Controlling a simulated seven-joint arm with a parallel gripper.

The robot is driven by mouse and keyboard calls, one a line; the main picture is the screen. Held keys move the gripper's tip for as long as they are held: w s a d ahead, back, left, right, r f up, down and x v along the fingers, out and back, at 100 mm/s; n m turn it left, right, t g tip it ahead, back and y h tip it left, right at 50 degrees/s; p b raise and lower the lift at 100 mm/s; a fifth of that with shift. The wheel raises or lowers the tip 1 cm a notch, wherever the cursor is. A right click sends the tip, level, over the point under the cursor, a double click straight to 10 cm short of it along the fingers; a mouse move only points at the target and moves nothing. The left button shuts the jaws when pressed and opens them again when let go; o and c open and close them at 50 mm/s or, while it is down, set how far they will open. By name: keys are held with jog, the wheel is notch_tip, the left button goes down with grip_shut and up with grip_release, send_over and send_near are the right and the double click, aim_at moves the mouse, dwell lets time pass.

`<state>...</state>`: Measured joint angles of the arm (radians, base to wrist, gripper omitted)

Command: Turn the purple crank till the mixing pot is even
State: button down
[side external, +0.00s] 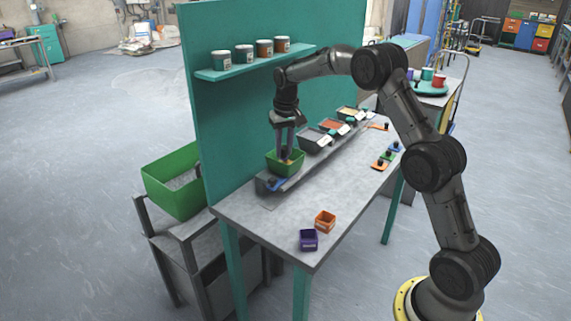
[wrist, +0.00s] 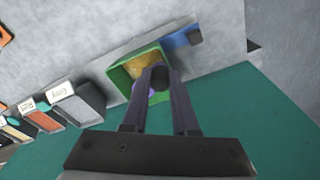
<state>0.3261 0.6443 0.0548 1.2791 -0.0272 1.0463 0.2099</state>
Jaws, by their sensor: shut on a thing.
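The mixing pot (side external: 272,165) is a green square box on the grey ledge along the teal back panel. In the wrist view the green pot (wrist: 119,75) holds yellow-tan powder on its upper side. A small part of the purple crank (wrist: 151,92) shows inside it, beside my fingers. My gripper (side external: 288,155) points down into the pot. In the wrist view my gripper (wrist: 160,78) is shut on a dark round knob, which looks like the crank's handle. My fingers hide most of the crank and part of the powder, so I cannot tell how even it is.
A blue piece with a dark knob (wrist: 183,38) lies beside the pot. Several labelled bins (side external: 315,140) line the ledge. A shelf (side external: 255,65) with jars is above.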

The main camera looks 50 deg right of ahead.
jog(key=shift+w, duration=0.1)
jog(key=shift+w+a, duration=0.15)
jog(key=shift+w, duration=1.4)
jog(key=shift+w+d+r, duration=0.1)
jog(key=shift+w+d, duration=1.05)
jog(key=shift+d, duration=0.1)
jog(key=c, duration=0.8)
grip_release()
jog(key=shift+a, duration=0.1)
